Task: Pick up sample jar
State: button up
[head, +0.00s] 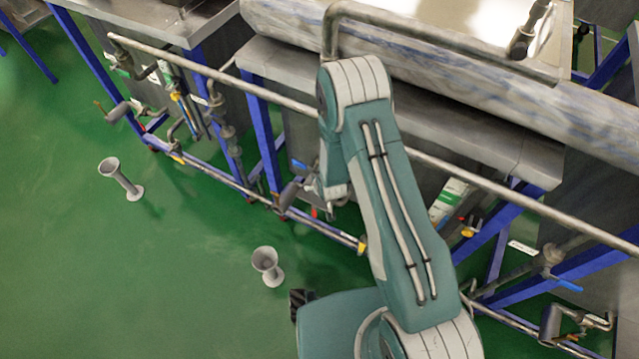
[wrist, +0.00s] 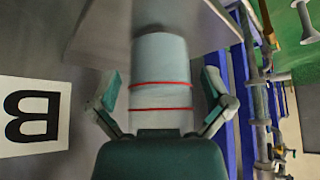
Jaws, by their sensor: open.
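A pale grey cylinder with two red bands, which looks like the sample jar (wrist: 160,68), stands out in the middle of the wrist view. It lies between the two fingers of my gripper (wrist: 161,85). The fingers are spread, with a visible gap on each side of the jar. The lower end of the jar in the picture is hidden by the green body of my gripper. In the head view my arm covers most of the gripper area, and I cannot make out the jar there.
Steel tanks on blue frames (head: 262,135) fill the back, with a long pipe (head: 215,75) along their front. Two grey flared stands (head: 122,180) (head: 268,266) are on the green floor. A white sign with a letter B (wrist: 32,116) shows in the wrist view. Open floor lies at left.

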jog(key=shift+f, duration=0.1)
jog(key=shift+c, duration=0.3)
jog(key=c, duration=1.2)
